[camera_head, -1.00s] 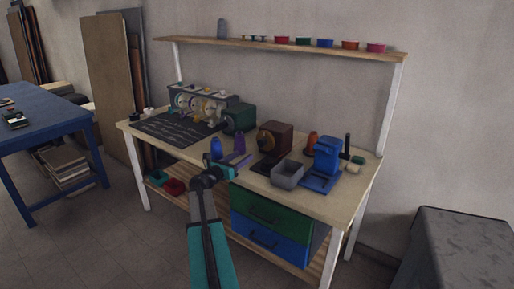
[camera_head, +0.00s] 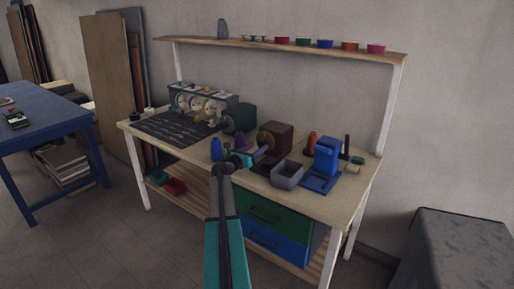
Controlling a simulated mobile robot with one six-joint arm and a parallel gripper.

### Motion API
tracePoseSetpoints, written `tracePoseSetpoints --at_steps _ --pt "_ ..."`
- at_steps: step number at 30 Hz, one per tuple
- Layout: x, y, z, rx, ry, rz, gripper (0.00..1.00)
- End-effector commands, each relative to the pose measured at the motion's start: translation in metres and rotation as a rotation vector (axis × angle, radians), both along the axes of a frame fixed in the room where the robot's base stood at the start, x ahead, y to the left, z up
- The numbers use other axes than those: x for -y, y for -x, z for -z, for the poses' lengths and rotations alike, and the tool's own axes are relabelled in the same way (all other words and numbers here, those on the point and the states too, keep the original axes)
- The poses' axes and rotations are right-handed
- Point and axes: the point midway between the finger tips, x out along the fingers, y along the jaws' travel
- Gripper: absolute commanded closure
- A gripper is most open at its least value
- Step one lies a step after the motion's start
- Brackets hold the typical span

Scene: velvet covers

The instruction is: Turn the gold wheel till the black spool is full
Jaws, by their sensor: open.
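A brown box (camera_head: 283,138) stands on the workbench, right of centre. A round gold wheel (camera_head: 266,140) shows on its left face, partly hidden by my gripper. My gripper (camera_head: 260,152) is open, right at the front of this wheel. I cannot tell whether it touches the wheel. I cannot make out for certain which thing is the black spool, nor any thread on it. A dark base shows in front of the brown box, partly covered by my arm.
A grey bin (camera_head: 286,174) and a blue device (camera_head: 326,155) stand to the right. Small coloured cups line the shelf (camera_head: 290,45) above.

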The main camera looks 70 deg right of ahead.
Motion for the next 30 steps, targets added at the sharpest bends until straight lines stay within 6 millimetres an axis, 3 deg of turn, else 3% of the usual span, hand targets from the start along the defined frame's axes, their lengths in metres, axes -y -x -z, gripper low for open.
tracePoseSetpoints --at_steps 14,21,30 --pt "0.0081 0.0019 0.0002 0.000 0.000 -0.001 0.47" --pt "0.0080 0.0019 0.0002 0.000 0.000 -0.001 0.86" --pt "0.0078 0.0013 0.0009 0.014 0.003 -0.001 0.88"
